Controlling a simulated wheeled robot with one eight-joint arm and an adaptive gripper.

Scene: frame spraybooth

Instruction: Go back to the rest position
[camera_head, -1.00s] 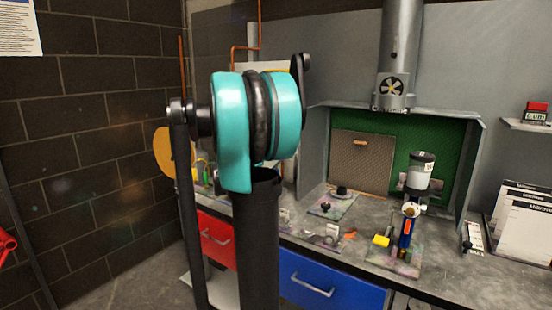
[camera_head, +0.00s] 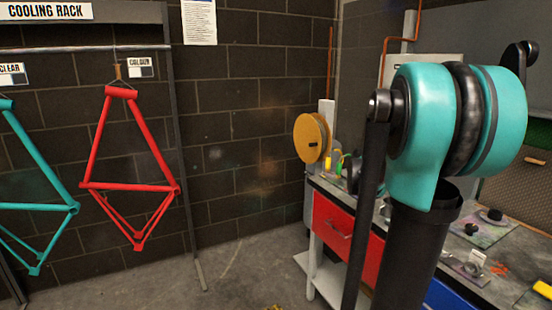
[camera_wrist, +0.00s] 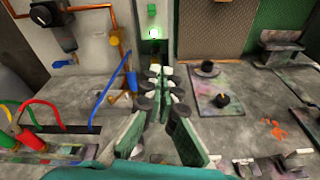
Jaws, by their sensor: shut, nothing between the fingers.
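My gripper (camera_wrist: 160,80) shows in the wrist view, with its green-sided fingers together and nothing between them. It points out over the grey, paint-stained workbench (camera_wrist: 85,85). In the head view my teal and black arm fills the right side, and the gripper itself cannot be made out there.
Beside the bench's red drawer (camera_head: 343,233) is open floor (camera_head: 235,270). On the left, a cooling rack (camera_head: 75,49) holds a red frame (camera_head: 130,190) and a teal frame (camera_head: 45,160). A yellow disc (camera_head: 311,138) stands near the bench's end. Paint-stained mats (camera_wrist: 233,102) lie right of my gripper.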

